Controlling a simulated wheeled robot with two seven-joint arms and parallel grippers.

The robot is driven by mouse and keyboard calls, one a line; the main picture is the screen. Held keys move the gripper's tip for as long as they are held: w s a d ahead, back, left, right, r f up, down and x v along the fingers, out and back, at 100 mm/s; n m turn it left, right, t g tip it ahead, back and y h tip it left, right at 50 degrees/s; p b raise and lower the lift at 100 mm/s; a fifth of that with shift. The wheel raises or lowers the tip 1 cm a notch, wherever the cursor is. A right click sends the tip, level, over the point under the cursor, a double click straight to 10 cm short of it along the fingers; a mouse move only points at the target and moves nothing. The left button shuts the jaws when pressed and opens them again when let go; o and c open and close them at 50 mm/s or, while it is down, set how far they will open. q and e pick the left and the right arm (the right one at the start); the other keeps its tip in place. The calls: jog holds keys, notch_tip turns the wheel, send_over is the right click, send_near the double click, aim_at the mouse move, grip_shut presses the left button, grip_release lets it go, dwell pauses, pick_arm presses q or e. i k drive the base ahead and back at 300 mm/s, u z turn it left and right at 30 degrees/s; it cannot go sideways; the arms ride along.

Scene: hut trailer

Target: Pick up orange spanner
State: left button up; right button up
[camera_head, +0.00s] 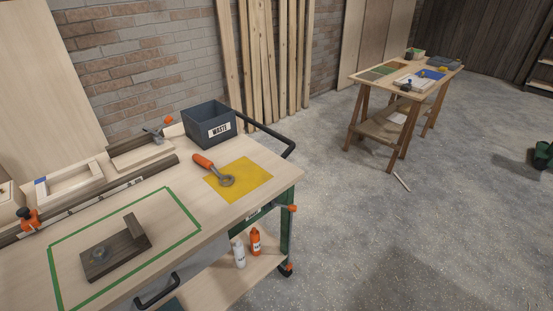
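The orange spanner (213,169) lies on the light wood workbench top. Its orange handle points to the back left, and its grey ring head rests over the left part of a yellow square (248,182). Nothing touches or covers it. Neither of my grippers is in the head view.
A dark waste bin (197,126) stands just behind the spanner. A dark wood piece (117,251) lies inside a green outline at the front left. A black push handle (272,133) borders the bench's right end. Bottles (255,241) stand on the lower shelf.

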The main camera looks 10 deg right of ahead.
aim_at(206, 164)
jog(key=z, duration=1.6)
jog(key=i, duration=3.4)
jog(key=u, duration=3.15)
jog(key=i, duration=0.5)
jog(key=u, duration=0.05)
